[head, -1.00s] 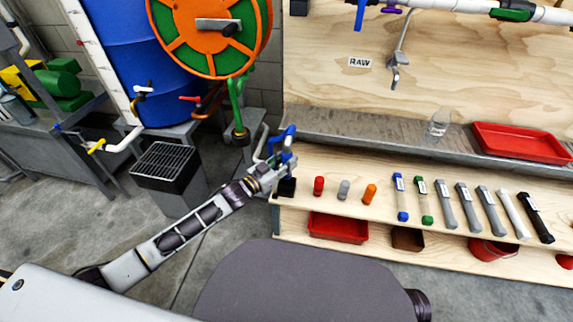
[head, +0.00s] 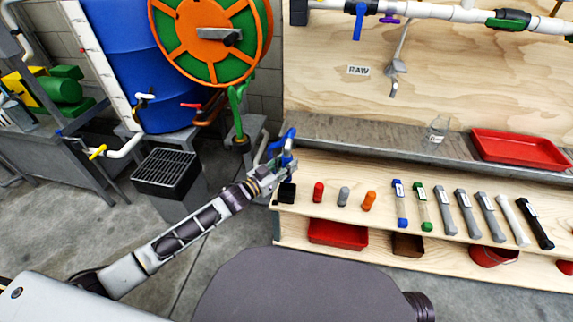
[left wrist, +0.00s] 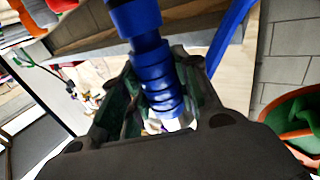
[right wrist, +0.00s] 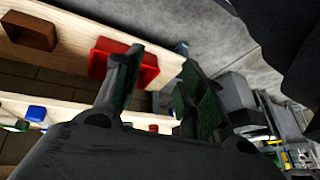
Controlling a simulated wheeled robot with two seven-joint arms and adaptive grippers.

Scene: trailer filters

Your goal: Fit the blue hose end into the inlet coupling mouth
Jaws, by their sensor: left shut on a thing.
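My left gripper (head: 280,166) is shut on the blue hose end (head: 286,140) at the left end of the workbench. In the left wrist view the ribbed blue hose end (left wrist: 155,72) stands between the dark fingers. It points toward the top edge, where its tip meets or overlaps a darker part; I cannot tell whether they touch. A black fitting (head: 299,12) at the left end of the white pipe may be the inlet coupling; its mouth does not show clearly. My right gripper (right wrist: 160,68) appears only in its own wrist view, fingers apart and empty.
A red tray (head: 520,149) and a clear glass (head: 437,130) are behind. An orange-green reel (head: 180,40) and a blue barrel (head: 105,55) stand left.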

